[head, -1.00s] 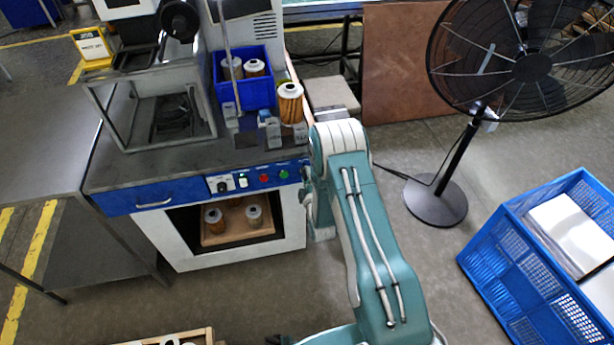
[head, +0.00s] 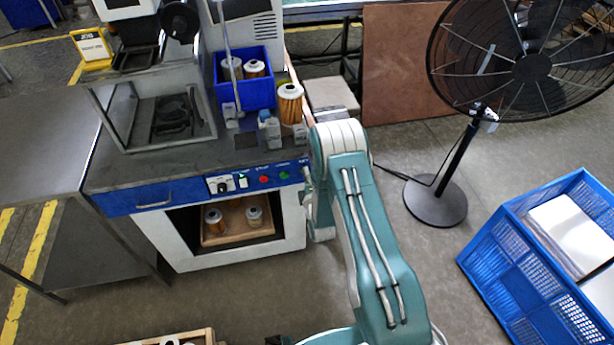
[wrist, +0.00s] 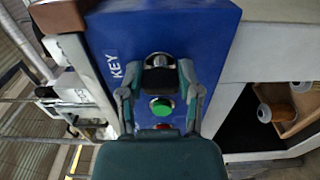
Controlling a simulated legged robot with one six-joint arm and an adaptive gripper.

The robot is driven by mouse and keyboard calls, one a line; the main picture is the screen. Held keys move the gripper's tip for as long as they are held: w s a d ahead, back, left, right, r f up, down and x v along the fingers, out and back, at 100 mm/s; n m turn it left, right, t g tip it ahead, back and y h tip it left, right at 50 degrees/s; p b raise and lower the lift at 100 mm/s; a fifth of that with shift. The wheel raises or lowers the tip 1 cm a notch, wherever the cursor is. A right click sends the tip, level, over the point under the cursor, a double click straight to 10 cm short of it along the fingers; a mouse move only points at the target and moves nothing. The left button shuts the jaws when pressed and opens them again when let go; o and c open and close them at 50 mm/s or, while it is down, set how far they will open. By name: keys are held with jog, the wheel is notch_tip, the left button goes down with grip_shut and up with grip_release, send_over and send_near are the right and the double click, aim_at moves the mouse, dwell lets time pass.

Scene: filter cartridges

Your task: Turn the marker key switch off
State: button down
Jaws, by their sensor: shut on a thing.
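The key switch (wrist: 159,60) sits at the end of a blue control panel (wrist: 205,35), beside a white KEY label (wrist: 114,69) in the wrist view. My gripper (wrist: 159,75) has one finger on each side of the switch and is shut on its key. The fingers partly cover the key, so its exact angle is hard to read. In the head view, the blue panel (head: 155,197) runs along the front of the workbench. My arm hides the switch and most of the gripper there.
A green button (wrist: 161,107) and a red button (wrist: 163,127) lie close below the fingers. A blue bin (head: 262,97) with cartridges stands on the bench. A black fan (head: 436,200) and a blue crate (head: 520,285) stand on the right. Open floor lies between.

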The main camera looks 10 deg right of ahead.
jog(key=shift+c, duration=2)
grip_release()
jog(key=shift+s+a+f, duration=0.1)
jog(key=shift+a+f, duration=0.1)
jog(key=shift+f, duration=0.05)
jog(key=shift+o, duration=0.6)
jog(key=shift+r, duration=0.1)
jog(key=shift+s, duration=0.25)
jog(key=s, duration=1.1)
jog(key=shift+s, duration=0.15)
